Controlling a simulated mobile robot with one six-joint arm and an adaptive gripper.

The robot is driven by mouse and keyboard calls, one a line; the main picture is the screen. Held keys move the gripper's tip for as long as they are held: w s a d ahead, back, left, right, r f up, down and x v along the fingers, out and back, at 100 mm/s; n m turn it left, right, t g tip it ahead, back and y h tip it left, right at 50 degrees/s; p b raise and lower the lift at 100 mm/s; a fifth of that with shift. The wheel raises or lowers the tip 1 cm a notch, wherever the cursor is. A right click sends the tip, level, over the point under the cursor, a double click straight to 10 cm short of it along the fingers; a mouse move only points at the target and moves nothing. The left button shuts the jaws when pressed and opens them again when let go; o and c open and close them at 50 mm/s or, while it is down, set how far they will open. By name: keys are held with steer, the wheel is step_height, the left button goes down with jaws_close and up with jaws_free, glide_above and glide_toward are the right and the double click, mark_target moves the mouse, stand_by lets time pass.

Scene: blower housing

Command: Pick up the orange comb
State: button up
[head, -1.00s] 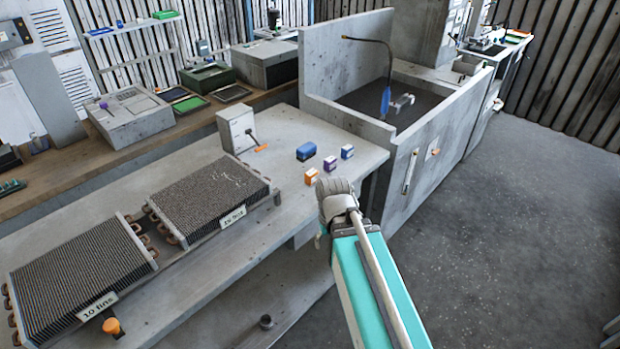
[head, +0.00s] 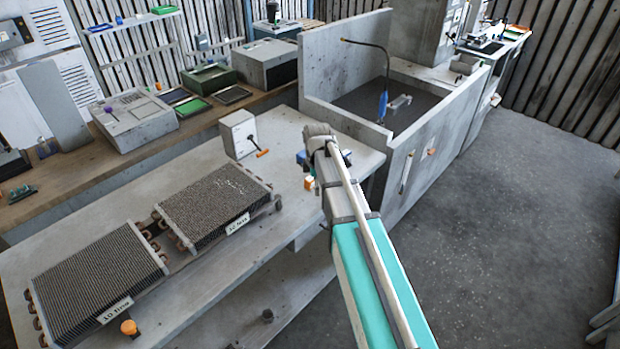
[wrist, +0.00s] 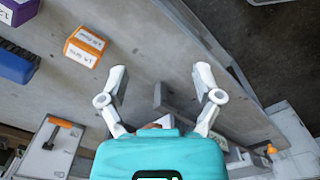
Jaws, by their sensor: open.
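The orange comb (head: 309,184) is a small orange block with a white label. It lies on the grey bench near its front edge, partly beside my arm in the head view. In the wrist view the orange comb (wrist: 85,46) lies at the upper left, ahead and left of my gripper (wrist: 160,73). My gripper is open, with its two white fingers apart and nothing between them. It is apart from the comb. In the head view my arm hides the fingertips.
A purple block (wrist: 20,9) and a dark blue block (wrist: 14,62) lie close to the comb. A grey box with an orange-handled lever (head: 240,136) and two finned coils (head: 215,192) stand on the bench. A walled sink (head: 440,135) is at the right.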

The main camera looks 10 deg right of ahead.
mark_target(311, 182)
steer(key=w+r+n+p, duration=0.4)
steer(key=w+r+n, duration=0.1)
steer(key=w+n, duration=0.4)
steer(key=shift+w+n, duration=0.3)
steer(key=shift+w, duration=0.65)
steer(key=shift+a, duration=0.1)
step_height(311, 182, down, 9)
steer(key=b, duration=0.8)
steer(key=shift+r, duration=0.2)
steer(key=shift+f+b, duration=0.15)
steer(key=shift+b, duration=0.15)
steer(key=shift+s+d+f+b, duration=0.1)
steer(key=shift+d+f+b, duration=0.05)
steer(key=shift+f+b, duration=1.1)
steer(key=shift+d+f+b, duration=0.1)
steer(key=shift+f+b, duration=1.1)
steer(key=shift+b, duration=0.05)
